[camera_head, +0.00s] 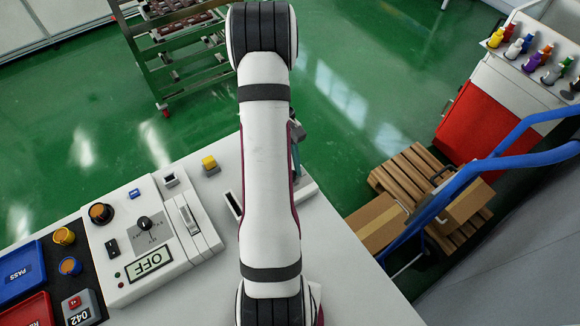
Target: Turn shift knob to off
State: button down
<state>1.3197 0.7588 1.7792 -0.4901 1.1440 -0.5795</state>
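The shift knob (144,223) is a small round black knob on a grey label plate, on top of a white control box (200,252) at the lower left. The plate's lettering and the knob's pointer are too small to read for certain. A display (150,263) on the box, just below the knob, reads OFF. My white arm stands upright through the middle of the picture, to the right of the box and apart from it.
A yellow button (209,163) stands behind. Bare white tabletop lies right of my arm.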

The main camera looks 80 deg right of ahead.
dwell(0.4)
jog(key=c, duration=0.6)
grip_release()
jog(key=v, duration=1.5)
jog(key=shift+w+d+r, duration=0.15)
jog(key=shift+r, duration=0.2)
